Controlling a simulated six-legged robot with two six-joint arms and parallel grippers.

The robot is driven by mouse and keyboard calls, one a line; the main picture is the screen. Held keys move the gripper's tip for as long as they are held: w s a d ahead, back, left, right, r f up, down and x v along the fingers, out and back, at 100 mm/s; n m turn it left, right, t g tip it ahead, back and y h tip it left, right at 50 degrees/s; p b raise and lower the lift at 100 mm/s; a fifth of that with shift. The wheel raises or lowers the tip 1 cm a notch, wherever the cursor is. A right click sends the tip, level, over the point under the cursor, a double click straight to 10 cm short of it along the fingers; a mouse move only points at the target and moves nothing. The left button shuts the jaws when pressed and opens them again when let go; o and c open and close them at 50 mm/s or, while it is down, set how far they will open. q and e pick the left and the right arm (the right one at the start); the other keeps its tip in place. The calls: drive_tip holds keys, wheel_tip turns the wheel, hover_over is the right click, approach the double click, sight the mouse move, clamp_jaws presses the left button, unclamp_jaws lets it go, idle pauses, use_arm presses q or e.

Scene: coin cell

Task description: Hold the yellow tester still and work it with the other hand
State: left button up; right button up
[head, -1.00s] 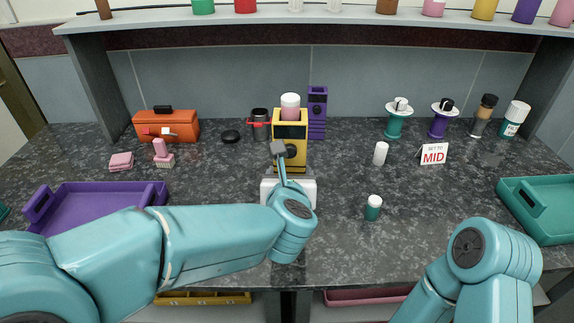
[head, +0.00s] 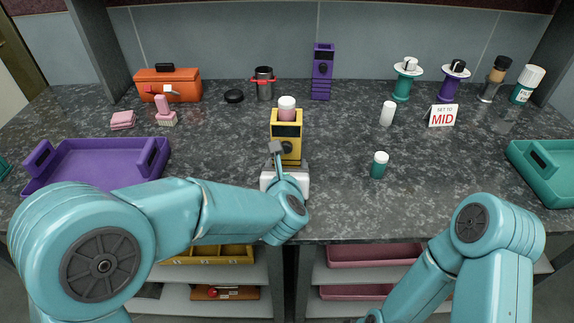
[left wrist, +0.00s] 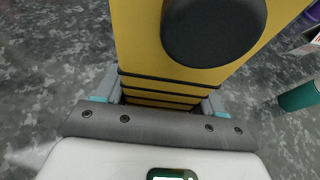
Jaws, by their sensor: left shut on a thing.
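The yellow tester (head: 286,125) stands upright near the front middle of the counter, with a dark round knob on its front. The knob (left wrist: 213,28) shows large in the left wrist view. My left gripper (left wrist: 160,95) is shut on the tester's lower part, a finger on each side. I cannot tell whether the tester's base touches the counter. My right arm is at the lower right; its gripper is out of view.
A sign reading "SET TO MID" (head: 442,115) stands right, near a white bottle (head: 387,114). A teal bottle (head: 379,166) stands right of the tester. A purple tester (head: 322,72) is behind. Trays, purple (head: 110,145) and teal (head: 545,160), flank the counter.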

drive_tip(key=shift+w+f+b, duration=0.1)
drive_tip(key=shift+f+b, duration=0.4)
drive_tip(key=shift+r, duration=0.1)
idle(0.9)
clamp_jaws()
idle(1.6)
